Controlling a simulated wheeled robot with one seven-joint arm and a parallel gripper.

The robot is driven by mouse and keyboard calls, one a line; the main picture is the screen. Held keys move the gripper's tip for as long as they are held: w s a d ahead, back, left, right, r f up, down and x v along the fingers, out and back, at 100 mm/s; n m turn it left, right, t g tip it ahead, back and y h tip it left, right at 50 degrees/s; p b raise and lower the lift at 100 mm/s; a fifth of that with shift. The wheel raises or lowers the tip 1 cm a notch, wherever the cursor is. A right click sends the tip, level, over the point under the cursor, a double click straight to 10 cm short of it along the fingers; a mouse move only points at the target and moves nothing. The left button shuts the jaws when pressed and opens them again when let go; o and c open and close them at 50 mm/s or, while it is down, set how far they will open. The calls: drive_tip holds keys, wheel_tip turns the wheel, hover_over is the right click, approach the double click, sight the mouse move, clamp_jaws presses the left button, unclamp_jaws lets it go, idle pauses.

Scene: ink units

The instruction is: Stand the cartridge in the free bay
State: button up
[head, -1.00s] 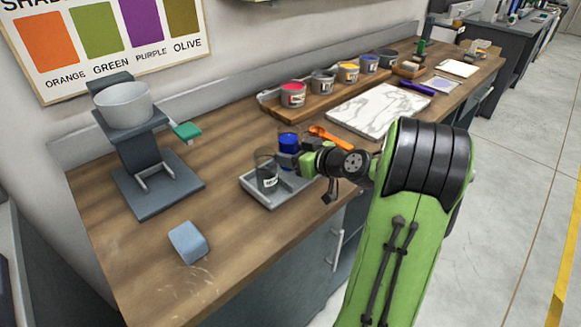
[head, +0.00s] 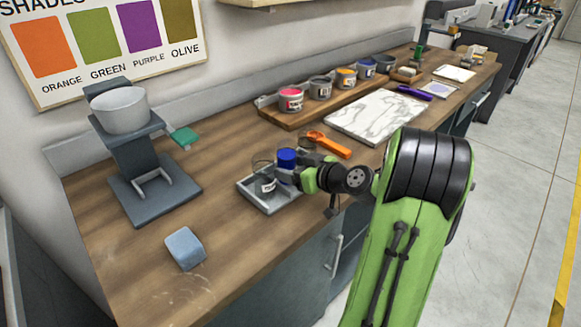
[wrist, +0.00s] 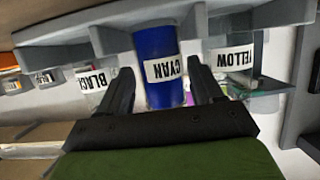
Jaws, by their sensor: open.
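The cyan cartridge (wrist: 158,50), a blue-filled cylinder with a white label, stands upright in the middle of the grey tray (head: 270,208); it also shows in the head view (head: 287,159). In the wrist view, which is upside down, it sits between the clear black-labelled cartridge (wrist: 93,70) and the clear yellow-labelled one (wrist: 226,58). My gripper (wrist: 161,70) is open, one finger on each side of the cyan cartridge, with small gaps visible. The black-labelled cartridge also shows in the head view (head: 262,167). The cyan cartridge's base is partly hidden by the tray edge.
An orange scoop (head: 330,144) lies just behind the tray. A marble slab (head: 378,116) and a wooden rack of paint pots (head: 290,98) lie further back. A grey stand with a bowl (head: 123,108) and a blue-grey block (head: 185,248) are at left. Bench between is clear.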

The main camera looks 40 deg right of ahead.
drive_tip(key=v, duration=1.1)
drive_tip(key=a+g, duration=0.1)
drive_tip(key=a, duration=0.2)
drive_tip(key=w+a+n+g+y, duration=0.1)
drive_tip(key=a, duration=0.2)
drive_tip(key=a+g, duration=0.1)
drive_tip(key=a, duration=0.3)
drive_tip(key=shift+w+a+f+n+y+p, duration=0.1)
drive_tip(key=shift+w+f+n+y+p, duration=0.2)
drive_tip(key=shift+f, duration=0.1)
drive_tip(key=s+a+g, duration=0.1)
drive_tip(key=a, duration=0.2)
drive_tip(key=s+a+g, duration=0.1)
drive_tip(key=a, duration=0.2)
drive_tip(key=s+a+g+h, duration=0.1)
drive_tip(key=s+a, duration=0.1)
drive_tip(key=a, duration=0.1)
drive_tip(key=shift+a+f+g, duration=0.2)
drive_tip(key=shift+g, duration=0.2)
drive_tip(key=s+a+r+m+g+h, duration=0.1)
drive_tip(key=s+a+m+h, duration=0.1)
drive_tip(key=s, duration=1)
drive_tip(key=shift+s+a+m+h, duration=0.2)
drive_tip(key=shift+a+m+h, duration=0.1)
drive_tip(key=shift+a+m, duration=0.35)
drive_tip(key=shift+r, duration=0.2)
wheel_tip(320, 180, up, 12)
drive_tip(key=p, duration=1.2)
